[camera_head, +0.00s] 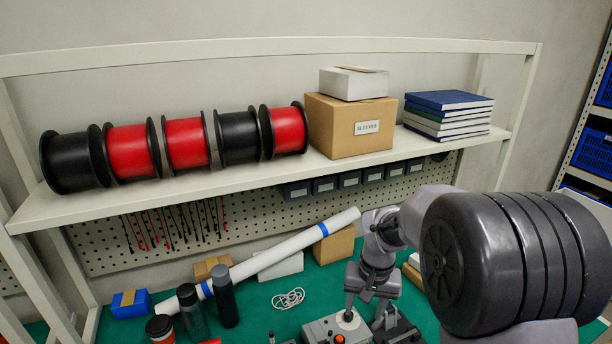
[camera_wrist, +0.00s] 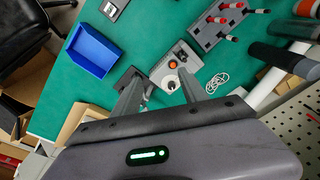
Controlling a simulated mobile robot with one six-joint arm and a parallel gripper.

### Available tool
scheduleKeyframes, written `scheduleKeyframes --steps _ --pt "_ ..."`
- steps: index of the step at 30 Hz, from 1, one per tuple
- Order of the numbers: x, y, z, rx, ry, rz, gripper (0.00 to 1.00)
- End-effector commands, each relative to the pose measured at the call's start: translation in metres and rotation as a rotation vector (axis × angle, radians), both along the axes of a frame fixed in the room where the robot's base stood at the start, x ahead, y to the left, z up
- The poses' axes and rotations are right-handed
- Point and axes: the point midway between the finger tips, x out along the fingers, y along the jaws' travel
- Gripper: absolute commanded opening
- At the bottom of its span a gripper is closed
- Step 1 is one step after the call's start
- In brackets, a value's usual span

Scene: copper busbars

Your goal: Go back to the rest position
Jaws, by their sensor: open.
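My gripper (camera_head: 366,308) hangs over the green bench top, fingers pointing down, at the lower middle right of the head view. In the wrist view its two fingers (camera_wrist: 158,82) stand apart with nothing held between them. A grey control box (camera_wrist: 188,62) with an orange knob and a pale round part lies below and just beyond the fingertips. The same grey box (camera_head: 318,330) shows at the bottom edge of the head view, partly hidden by my gripper. No copper busbar can be made out.
A shelf (camera_head: 230,181) with spools, cartons and books spans above the bench. The wrist view shows a blue bin (camera_wrist: 92,50), a grey block with red-tipped leads (camera_wrist: 219,28) and a black chair (camera_wrist: 25,35).

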Motion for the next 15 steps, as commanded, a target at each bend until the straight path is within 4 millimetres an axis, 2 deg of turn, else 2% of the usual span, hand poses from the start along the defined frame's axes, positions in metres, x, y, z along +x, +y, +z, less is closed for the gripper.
scheduleKeyframes --steps 5,8,11,12,15 --pt "-0.041 0.006 0.037 0.031 -0.083 -0.043 0.51" --pt "-0.077 0.01 0.056 0.058 -0.142 -0.072 0.51" --pt "-0.129 0.016 0.066 0.094 -0.217 -0.107 0.51" --pt "-0.153 0.019 0.065 0.111 -0.252 -0.122 0.51" --pt "-0.206 0.025 0.055 0.153 -0.323 -0.152 0.51"
